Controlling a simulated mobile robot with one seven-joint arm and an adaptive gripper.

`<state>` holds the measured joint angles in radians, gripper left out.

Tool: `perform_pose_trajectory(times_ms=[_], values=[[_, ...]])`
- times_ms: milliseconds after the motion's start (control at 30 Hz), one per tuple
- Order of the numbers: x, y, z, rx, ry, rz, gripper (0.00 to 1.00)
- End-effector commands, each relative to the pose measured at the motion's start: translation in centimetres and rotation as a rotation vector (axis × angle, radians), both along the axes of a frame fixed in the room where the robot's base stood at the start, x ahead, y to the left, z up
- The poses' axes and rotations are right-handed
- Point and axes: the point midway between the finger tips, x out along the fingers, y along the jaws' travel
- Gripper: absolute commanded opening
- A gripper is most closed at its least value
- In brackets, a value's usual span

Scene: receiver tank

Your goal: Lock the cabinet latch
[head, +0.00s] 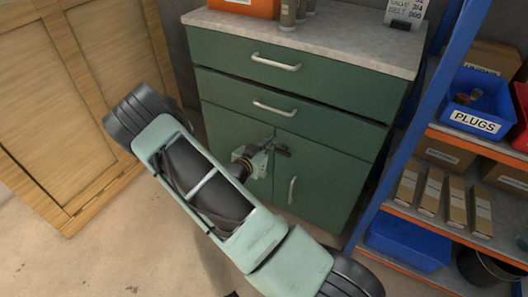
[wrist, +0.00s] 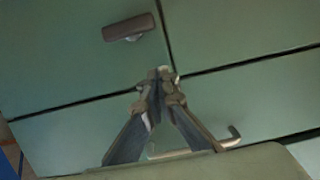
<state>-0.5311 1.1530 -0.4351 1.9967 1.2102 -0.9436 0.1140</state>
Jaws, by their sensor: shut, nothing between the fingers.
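The green cabinet (head: 318,127) has two drawers above two doors. A dark brown bar (wrist: 129,27), apparently the latch, lies on one door in the wrist view. Its right end is close to the seam between the doors, and I see no part of it crossing. In the head view the dark latch (head: 283,151) is small and partly hidden by my gripper. My gripper (wrist: 160,74) is shut and empty, its tips in front of the point where the door seam meets the gap below the drawers. It also shows in the head view (head: 270,146), just left of the latch.
A drawer handle (wrist: 232,138) shows beside my fingers in the wrist view. The right door handle (head: 292,190) is below the latch. A blue-framed shelf (head: 412,130) with bins stands close on the right. A wooden cabinet (head: 85,95) stands left.

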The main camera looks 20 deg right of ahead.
Motion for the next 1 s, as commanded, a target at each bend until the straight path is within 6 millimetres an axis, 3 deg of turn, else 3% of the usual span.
perform_pose_trajectory(times_ms=[67, 200, 333, 1000], values=[[0.9, -1.3, -0.7, 0.000, 0.000, -0.002, 0.00], [0.7, -0.9, -3.1, 0.001, 0.003, 0.001, 0.00], [0.7, -1.0, -4.0, 0.000, 0.001, 0.000, 0.00], [-0.1, -0.8, -4.3, -0.022, 0.028, 0.001, 0.00]])
